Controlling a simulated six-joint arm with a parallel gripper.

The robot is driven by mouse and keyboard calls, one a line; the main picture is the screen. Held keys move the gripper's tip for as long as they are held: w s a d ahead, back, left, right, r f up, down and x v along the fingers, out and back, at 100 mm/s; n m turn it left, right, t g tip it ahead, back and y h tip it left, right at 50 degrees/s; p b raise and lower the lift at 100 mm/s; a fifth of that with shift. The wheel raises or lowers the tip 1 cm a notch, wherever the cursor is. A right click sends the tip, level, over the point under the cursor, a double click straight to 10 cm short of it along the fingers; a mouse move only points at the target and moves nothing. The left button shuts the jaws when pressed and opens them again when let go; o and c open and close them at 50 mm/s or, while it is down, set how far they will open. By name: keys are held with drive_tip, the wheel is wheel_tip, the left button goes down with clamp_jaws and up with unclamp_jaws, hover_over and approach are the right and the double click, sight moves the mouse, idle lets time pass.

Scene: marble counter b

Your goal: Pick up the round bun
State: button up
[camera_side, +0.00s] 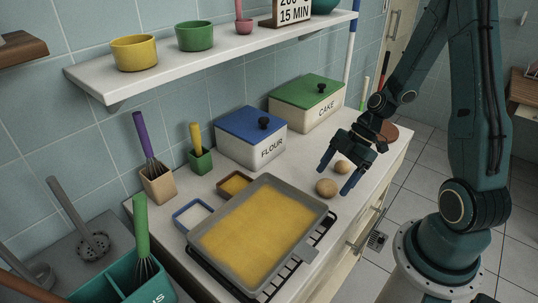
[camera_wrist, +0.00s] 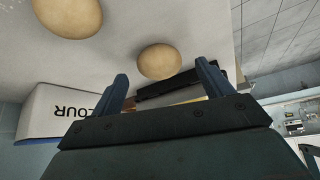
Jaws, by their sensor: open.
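Two tan buns lie on the pale counter near its front edge. In the side view one bun (camera_side: 326,187) is close to the tray's corner, and a smaller-looking bun (camera_side: 342,167) is just behind it, near the fingers. My gripper (camera_side: 335,178) is open, with blue fingers pointing down over the buns, and holds nothing. In the wrist view one bun (camera_wrist: 159,61) shows in the gap between the fingertips (camera_wrist: 161,72), and the other bun (camera_wrist: 67,15) is at the top left, partly cut off. I cannot tell whether the fingers touch either bun.
A baking tray of yellow batter (camera_side: 315,219) rests on a black rack (camera_side: 325,228), left of the buns. The blue-lidded FLOUR box (camera_side: 238,147) and green-lidded CAKE box (camera_side: 295,110) stand behind. A white shelf (camera_side: 215,58) hangs above. A brown round object (camera_side: 389,134) is partly behind my gripper.

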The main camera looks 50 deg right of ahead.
drive_tip(key=shift+x, duration=1.25)
drive_tip(key=shift+c, duration=0.2)
drive_tip(key=c, duration=1)
